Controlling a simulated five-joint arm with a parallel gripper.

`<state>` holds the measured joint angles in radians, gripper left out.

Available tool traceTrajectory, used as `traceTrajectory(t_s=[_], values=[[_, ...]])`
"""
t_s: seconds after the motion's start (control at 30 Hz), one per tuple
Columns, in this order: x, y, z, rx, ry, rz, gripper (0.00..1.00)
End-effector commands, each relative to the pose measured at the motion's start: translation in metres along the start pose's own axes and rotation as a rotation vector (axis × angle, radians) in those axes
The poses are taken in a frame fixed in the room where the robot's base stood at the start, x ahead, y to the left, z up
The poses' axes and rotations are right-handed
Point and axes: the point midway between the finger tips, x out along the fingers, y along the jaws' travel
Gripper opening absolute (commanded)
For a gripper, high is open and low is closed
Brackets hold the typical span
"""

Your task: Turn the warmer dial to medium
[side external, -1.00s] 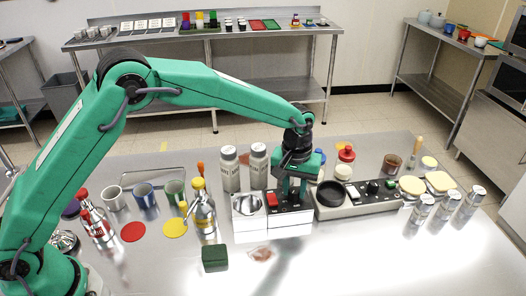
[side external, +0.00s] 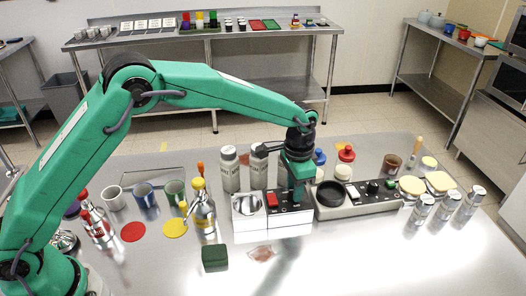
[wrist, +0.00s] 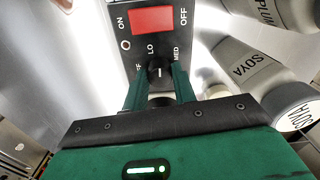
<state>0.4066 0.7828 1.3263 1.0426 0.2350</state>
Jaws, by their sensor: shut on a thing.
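The warmer has a black control panel (wrist: 120,45) with a red ON/OFF switch (wrist: 153,20). Its black dial (wrist: 159,72) sits below the switch in the wrist view. A short white pointer line on the dial points up the picture, between the LO and MED labels. My gripper (wrist: 160,88) is shut on the dial, one green finger on each side of it. In the side view my gripper (side external: 297,196) comes down onto the panel right of the red switch (side external: 272,200) and hides the dial.
Grey bottles (side external: 230,168) stand behind the warmer; one, marked SOYA (wrist: 250,66), is close to the right finger in the wrist view. Another unit with knobs (side external: 350,207) adjoins on the right. Jars (side external: 422,210) stand further right.

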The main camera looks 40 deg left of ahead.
Motion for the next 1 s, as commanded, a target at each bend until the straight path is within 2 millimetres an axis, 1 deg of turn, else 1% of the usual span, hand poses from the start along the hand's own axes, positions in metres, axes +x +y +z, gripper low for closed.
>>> traceTrajectory(t_s=[0.03,0.6,0.8,1.0], values=[[0.0007,-0.0044,0.0018,0.037,-0.006,0.002,0.04],[0.001,-0.0047,0.001,0.564,-0.023,0.013,0.04],[0.001,-0.0048,0.0007,0.695,-0.025,0.017,0.04],[0.0011,-0.0048,0.0005,0.769,-0.026,0.019,0.04]])
